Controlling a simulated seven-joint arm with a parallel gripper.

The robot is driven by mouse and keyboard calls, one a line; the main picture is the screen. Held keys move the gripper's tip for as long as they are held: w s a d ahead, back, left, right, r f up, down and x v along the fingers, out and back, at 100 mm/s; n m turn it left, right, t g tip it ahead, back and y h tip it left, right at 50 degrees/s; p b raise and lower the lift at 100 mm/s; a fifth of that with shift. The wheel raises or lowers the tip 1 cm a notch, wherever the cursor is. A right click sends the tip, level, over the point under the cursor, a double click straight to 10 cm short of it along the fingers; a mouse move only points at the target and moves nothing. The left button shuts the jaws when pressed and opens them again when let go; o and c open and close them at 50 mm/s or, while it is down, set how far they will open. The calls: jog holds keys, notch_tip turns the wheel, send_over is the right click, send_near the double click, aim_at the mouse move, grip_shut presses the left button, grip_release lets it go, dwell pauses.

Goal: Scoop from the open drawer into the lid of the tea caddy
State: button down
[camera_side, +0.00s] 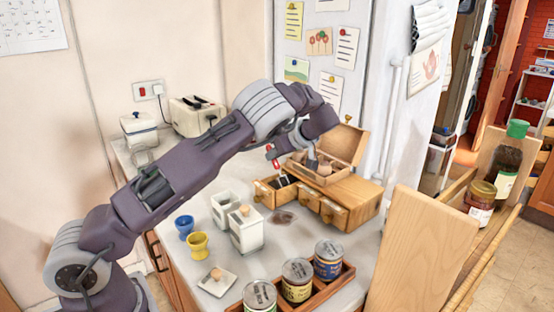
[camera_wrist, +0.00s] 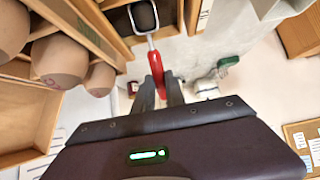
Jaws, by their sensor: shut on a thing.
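My gripper (camera_wrist: 160,90) is shut on the red handle of a scoop (camera_wrist: 154,62); the handle also shows in the side view (camera_side: 271,153). The scoop points down, its dark bowl (camera_wrist: 143,15) at or just over the open drawer (camera_side: 263,194) of a small wooden chest (camera_side: 345,204). I cannot tell whether the bowl holds anything. A white square lid with a wooden knob (camera_side: 216,283) lies on the counter at the front. Behind it stand a white canister with a wooden knob (camera_side: 246,233) and another white canister (camera_side: 222,212). Which one is the tea caddy is unclear.
A wooden tray (camera_side: 325,178) with rounded pieces (camera_wrist: 60,60) sits on the chest beside the scoop. A dark stain (camera_side: 283,217) marks the counter. Blue (camera_side: 184,226) and yellow (camera_side: 198,244) cups stand left, and a rack of tins (camera_side: 298,283) at the front. The chest's lid is raised.

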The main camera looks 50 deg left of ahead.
jog(key=shift+a+r+h, duration=1.2)
jog(key=shift+a+h, duration=0.1)
jog(key=shift+h, duration=0.2)
jog(key=a+h, duration=0.1)
jog(key=h, duration=0.1)
jog(key=a+h, duration=0.1)
jog(key=shift+a+r+h, duration=0.1)
jog(key=shift+r+h, duration=0.2)
jog(key=shift+h, duration=0.1)
jog(key=shift+a+r+h, duration=0.1)
jog(key=shift+a+h, duration=0.2)
jog(key=shift+h, duration=0.4)
jog(key=shift+d, duration=0.1)
